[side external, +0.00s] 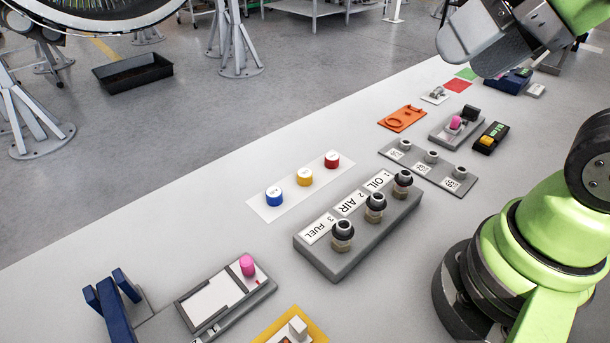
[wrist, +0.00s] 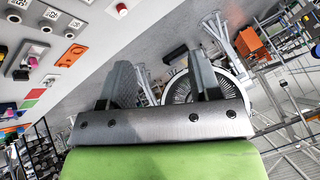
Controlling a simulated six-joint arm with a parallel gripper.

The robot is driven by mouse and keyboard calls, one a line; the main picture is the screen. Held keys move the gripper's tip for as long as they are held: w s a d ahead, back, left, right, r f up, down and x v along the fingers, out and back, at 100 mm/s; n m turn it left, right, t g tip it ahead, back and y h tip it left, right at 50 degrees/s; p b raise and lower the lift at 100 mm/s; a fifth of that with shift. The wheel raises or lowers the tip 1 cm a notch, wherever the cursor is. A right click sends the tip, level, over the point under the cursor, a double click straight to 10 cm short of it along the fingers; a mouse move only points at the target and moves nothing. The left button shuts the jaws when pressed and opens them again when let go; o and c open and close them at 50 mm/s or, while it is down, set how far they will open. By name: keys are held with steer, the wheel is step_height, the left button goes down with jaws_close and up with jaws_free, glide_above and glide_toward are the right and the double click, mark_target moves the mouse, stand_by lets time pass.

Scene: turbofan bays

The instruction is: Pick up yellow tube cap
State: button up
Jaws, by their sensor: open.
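The yellow tube cap (side external: 304,176) stands upright on a white strip (side external: 282,207) on the bench, between a blue cap (side external: 273,196) and a red cap (side external: 332,160). My gripper shows in the wrist view (wrist: 165,68) with its two fingers spread wide and nothing between them. It is raised and tilted, pointing out over the floor, well away from the yellow cap. The wrist view shows the red cap (wrist: 121,10) at the top edge, but I do not see the yellow cap there. In the side view my arm's end is partly cut off at the top right.
A grey block (side external: 365,228) with three fittings labelled OIL, AIR and FUEL stands right of the caps. A smaller fitting plate (side external: 428,166), an orange plate (side external: 402,118) and a pink-knobbed device (side external: 246,265) are nearby. Bench left of the white strip is clear.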

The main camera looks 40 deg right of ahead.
steer(key=shift+o, duration=0.2)
steer(key=shift+w, duration=0.1)
steer(key=n+g+h, duration=0.2)
steer(key=n+g, duration=0.4)
steer(key=n, duration=0.3)
glide_above(308, 174)
step_height(308, 174, down, 15)
steer(key=shift+n+g, duration=0.5)
steer(key=shift+g, duration=0.1)
steer(key=f, duration=1)
steer(key=shift+w+f, duration=0.15)
steer(key=shift+w, duration=0.25)
steer(key=f, duration=0.6)
steer(key=shift+s, duration=0.4)
steer(key=shift+r, duration=0.1)
steer(key=c, duration=0.9)
